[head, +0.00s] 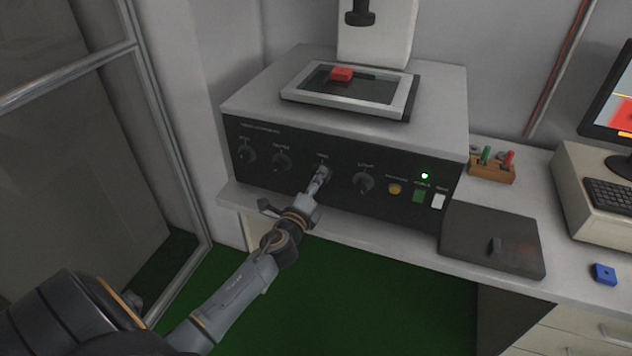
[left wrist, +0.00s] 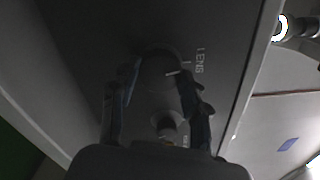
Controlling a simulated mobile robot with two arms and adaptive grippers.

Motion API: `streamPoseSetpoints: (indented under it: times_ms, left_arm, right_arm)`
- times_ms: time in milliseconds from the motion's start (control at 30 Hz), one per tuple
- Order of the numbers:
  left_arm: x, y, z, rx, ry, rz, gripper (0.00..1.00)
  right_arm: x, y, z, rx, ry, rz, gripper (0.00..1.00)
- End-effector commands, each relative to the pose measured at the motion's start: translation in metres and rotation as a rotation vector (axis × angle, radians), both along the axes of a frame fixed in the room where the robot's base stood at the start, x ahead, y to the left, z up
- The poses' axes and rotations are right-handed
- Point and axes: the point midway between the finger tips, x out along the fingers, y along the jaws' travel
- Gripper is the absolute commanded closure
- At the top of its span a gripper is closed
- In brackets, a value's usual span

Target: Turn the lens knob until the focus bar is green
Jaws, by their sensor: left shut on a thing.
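The lens knob (left wrist: 160,70) is a dark round knob with a pale index line, and the label LENS is beside it in the left wrist view. My left gripper (head: 322,174) is shut on it at the front panel, with one finger on each side of the knob. In the head view my gripper covers most of the knob. The monitor (head: 612,105) is cut off at the right edge; part of a red and orange picture with a yellow-orange bar shows. I cannot make out a green bar there. My right gripper is not in view.
The black panel (head: 310,150) carries other knobs (head: 281,162), an amber button (head: 394,189) and a lit green lamp (head: 424,176). A red block (head: 341,74) lies on the stage on top. A dark flat box (head: 492,238) and a blue block (head: 604,274) lie to the right.

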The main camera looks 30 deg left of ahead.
Motion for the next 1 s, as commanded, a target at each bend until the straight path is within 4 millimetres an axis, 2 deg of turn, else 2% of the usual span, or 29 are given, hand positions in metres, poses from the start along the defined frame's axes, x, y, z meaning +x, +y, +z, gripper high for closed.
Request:
streamPoseSetpoints:
  times_ms: [367, 400, 500, 833, 1000]
  left_arm:
    - [0.0, -0.001, -0.002, 0.002, 0.004, -0.002, 0.85]
    - [0.0, -0.001, -0.002, 0.002, 0.004, -0.002, 0.5]
    - [0.0, -0.001, -0.001, 0.002, 0.003, -0.001, 0.31]
    - [-0.001, -0.001, -0.001, 0.003, 0.002, -0.001, 0.31]
    - [-0.018, -0.005, -0.002, 0.002, 0.003, -0.001, 0.31]
  right_arm:
    - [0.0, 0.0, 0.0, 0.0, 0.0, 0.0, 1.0]
    - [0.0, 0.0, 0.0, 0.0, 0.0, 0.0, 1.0]
    - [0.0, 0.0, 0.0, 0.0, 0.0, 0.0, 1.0]
    - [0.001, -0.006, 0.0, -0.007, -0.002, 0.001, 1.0]
    - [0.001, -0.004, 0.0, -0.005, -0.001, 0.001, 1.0]
